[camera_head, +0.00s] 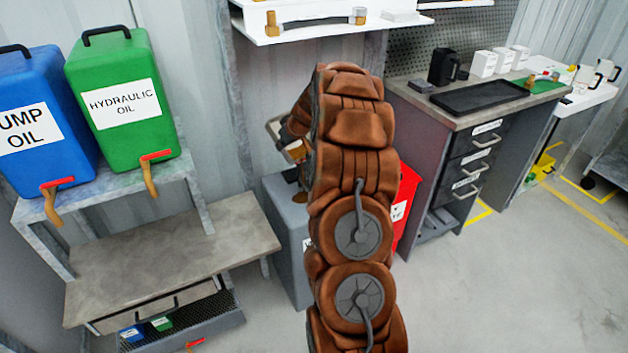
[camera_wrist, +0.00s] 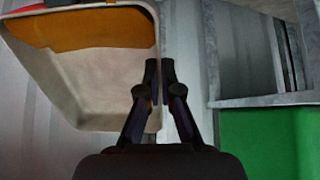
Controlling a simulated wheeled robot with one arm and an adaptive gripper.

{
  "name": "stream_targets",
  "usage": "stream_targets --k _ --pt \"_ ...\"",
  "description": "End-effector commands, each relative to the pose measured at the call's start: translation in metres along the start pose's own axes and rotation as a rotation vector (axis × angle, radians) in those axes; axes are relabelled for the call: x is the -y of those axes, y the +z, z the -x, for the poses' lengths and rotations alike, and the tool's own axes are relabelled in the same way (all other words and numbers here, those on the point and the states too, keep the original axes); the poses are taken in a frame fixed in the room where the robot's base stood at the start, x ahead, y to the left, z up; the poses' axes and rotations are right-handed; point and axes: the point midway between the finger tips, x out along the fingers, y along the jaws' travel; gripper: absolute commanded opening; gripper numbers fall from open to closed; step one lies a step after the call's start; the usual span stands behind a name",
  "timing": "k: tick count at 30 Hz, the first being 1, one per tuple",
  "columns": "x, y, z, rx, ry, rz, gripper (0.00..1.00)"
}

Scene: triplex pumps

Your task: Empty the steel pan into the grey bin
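The steel pan (camera_wrist: 80,85) fills the upper left of the wrist view, tilted, with amber liquid (camera_wrist: 90,30) towards its far end. My gripper (camera_wrist: 159,82) is shut on the pan's right-hand rim. In the head view only a pale edge of the pan (camera_head: 273,129) shows left of my arm, with an amber patch (camera_head: 296,151) beside it. The grey bin (camera_head: 285,225) stands on the floor below, and my arm hides much of it. A small brown patch shows just above the bin; I cannot tell whether it is falling liquid.
A red bin (camera_head: 407,205) stands right of the grey bin, partly behind my arm. Blue (camera_head: 40,120) and green (camera_head: 122,100) oil containers stand on a rack at left. A white shelf (camera_head: 330,30) hangs above. A workbench (camera_head: 470,105) is at right, with clear floor before it.

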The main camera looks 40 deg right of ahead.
Motion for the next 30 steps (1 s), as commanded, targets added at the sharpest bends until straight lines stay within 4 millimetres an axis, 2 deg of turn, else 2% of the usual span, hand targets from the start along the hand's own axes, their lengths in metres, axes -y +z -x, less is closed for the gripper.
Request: stream_targets --k 30 --pt "-0.0021 0.0031 0.0009 -0.050 0.002 -0.002 0.00"
